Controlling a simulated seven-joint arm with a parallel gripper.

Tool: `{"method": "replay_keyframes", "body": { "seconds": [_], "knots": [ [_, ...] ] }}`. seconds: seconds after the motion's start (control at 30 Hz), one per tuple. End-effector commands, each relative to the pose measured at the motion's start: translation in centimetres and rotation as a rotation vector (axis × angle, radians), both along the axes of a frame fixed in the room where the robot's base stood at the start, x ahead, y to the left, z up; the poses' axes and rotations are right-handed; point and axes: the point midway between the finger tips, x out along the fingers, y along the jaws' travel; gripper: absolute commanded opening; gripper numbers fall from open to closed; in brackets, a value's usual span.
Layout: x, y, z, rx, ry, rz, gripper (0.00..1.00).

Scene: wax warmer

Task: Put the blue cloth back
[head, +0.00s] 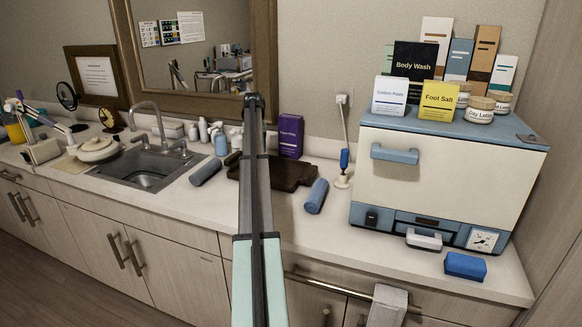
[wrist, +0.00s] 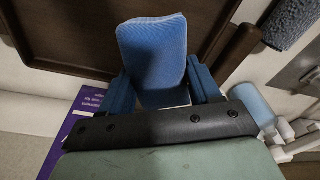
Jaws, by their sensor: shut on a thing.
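The blue cloth (wrist: 152,50) shows in the wrist view as a soft, rounded slab with a paler edge. My gripper (wrist: 162,88) has its two blue fingers shut on it, one at each side. The cloth is over or on the dark brown tray (wrist: 70,30); I cannot tell whether they touch. In the head view my arm covers the gripper and the held cloth. A blue roll (head: 316,196) lies right of the tray (head: 292,172), and a grey-blue roll (head: 205,172) lies left of it. A small blue block (head: 465,266) lies before the warmer cabinet.
A purple box (head: 290,136) stands behind the tray, near the wall. Bottles (head: 219,143) stand left of it. The sink (head: 146,170) is further left. The cream warmer cabinet (head: 445,185) stands at right, its door shut, with boxes and jars on top.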

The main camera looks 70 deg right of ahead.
Motion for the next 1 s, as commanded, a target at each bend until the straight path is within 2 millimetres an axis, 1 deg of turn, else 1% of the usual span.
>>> {"method": "replay_keyframes", "body": {
  "seconds": [0.03, 0.13, 0.2, 0.27, 0.3, 0.33, 0.37, 0.4, 0.47, 0.5, 0.57, 0.6, 0.63, 0.73, 0.8, 0.9, 1.0],
  "knots": [
    [-1.3, -0.7, 0.2, 0.000, 0.000, -0.014, 0.38],
    [-4.2, -2.0, 0.8, -0.001, 0.000, -0.046, 0.38],
    [-6.9, -2.8, 1.4, -0.001, 0.000, -0.075, 0.38],
    [-9.6, -3.1, 2.0, -0.002, -0.001, -0.100, 0.38],
    [-11.4, -3.0, 2.3, -0.002, -0.001, -0.117, 0.38],
    [-12.6, -3.0, 2.6, -0.002, 0.000, -0.129, 0.38],
    [-14.0, -2.8, 2.9, -0.002, -0.001, -0.140, 0.38],
    [-15.7, -2.6, 3.3, -0.001, -0.001, -0.157, 0.38],
    [-18.3, -2.0, 3.7, -0.002, 0.000, -0.180, 0.38],
    [-19.8, -1.5, 3.9, -0.001, -0.001, -0.194, 0.38],
    [-22.1, -0.5, 4.3, -0.001, -0.001, -0.217, 0.38],
    [-23.5, 0.2, 4.5, -0.001, 0.000, -0.231, 0.38],
    [-24.4, 0.9, 4.6, -0.001, -0.001, -0.242, 0.38],
    [-26.9, 3.3, 4.8, -0.001, 0.000, -0.279, 0.38],
    [-27.6, 5.3, 4.6, -0.001, -0.001, -0.302, 0.38],
    [-28.0, 7.2, 4.2, 0.000, 0.000, -0.334, 0.38],
    [-28.2, 8.1, 4.0, 0.000, 0.000, -0.377, 0.38]
  ]
}}
